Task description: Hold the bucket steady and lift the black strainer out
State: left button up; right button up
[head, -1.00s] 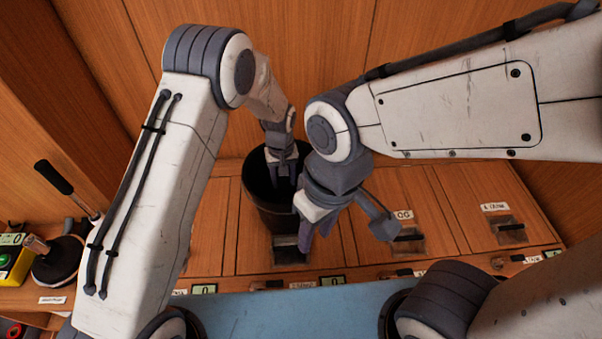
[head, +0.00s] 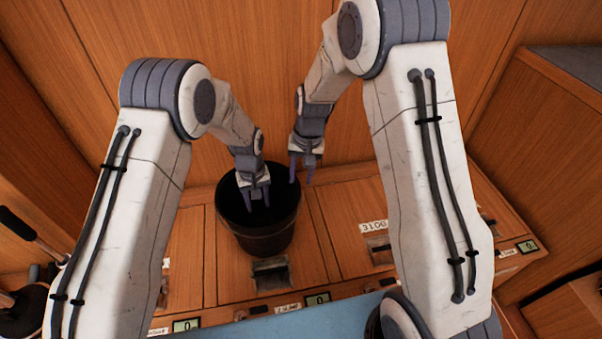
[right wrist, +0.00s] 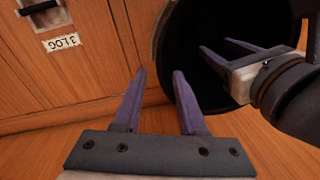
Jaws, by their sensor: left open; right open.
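The dark bucket (head: 264,241) stands upright on the wooden cabinet top, and its rim and black inside also show at upper right in the right wrist view (right wrist: 167,40). I cannot make out the black strainer against the dark interior. My left gripper (head: 259,203) is open, its purple fingers pointing down over the bucket's mouth; it also shows at right in the right wrist view (right wrist: 212,48). My right gripper (head: 302,180) is open and empty at the bucket's right rear, with its fingertips (right wrist: 159,72) beside the rim.
Wooden panels rise close behind the bucket. A label reading 3 LOG (right wrist: 62,43) and a metal drawer pull (head: 378,248) lie to the right. Another metal pull (head: 271,273) is just in front of the bucket. A black-handled tool (head: 30,232) stands at far left.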

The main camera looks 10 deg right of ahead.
jog(key=f, duration=0.6)
jog(key=a+f, duration=0.1)
jog(key=f, duration=0.3)
jog(key=shift+w+a, duration=0.1)
jog(key=shift+w, duration=0.05)
grip_shut()
dwell(1.3)
